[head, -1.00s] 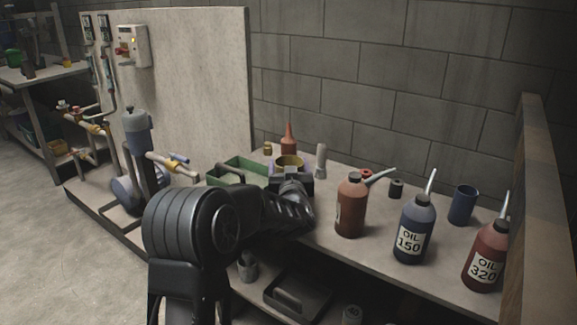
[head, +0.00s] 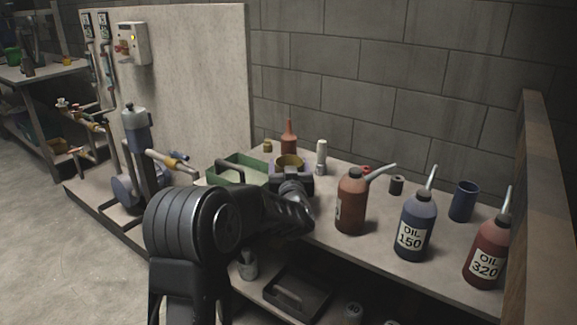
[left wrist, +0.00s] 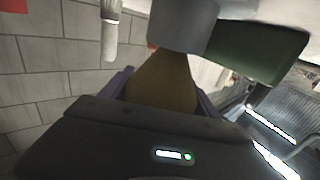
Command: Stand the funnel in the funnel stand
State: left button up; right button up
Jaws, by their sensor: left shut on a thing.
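The funnel, olive-brown (head: 289,160), shows in the head view as a round rim just beyond my left gripper (head: 290,173). In the left wrist view it is the tapered brown body (left wrist: 163,83) in front of the gripper's dark housing. The left gripper is shut on the funnel, above or at the bench's back left. Purple-grey pieces flank the funnel on both sides; I cannot tell whether they are fingers or part of the funnel stand. The stand is not clearly distinguishable. A grey cylindrical piece (left wrist: 186,25) lies past the funnel in the wrist view. My right gripper is not in view.
A green tray (head: 222,172) lies left of the gripper. An orange-red bottle (head: 289,142) and a pale bottle (head: 321,155) stand behind it. A brown spouted bottle (head: 351,205), oil bottles (head: 416,228) (head: 486,255) and a blue cup (head: 463,201) stand to the right.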

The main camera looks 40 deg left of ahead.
pick_arm(q)
jog(key=o, duration=1.5)
jog(key=p+v, duration=0.1)
jog(key=v, duration=0.6)
jog(key=shift+s+d, duration=0.25)
jog(key=shift+s, duration=0.05)
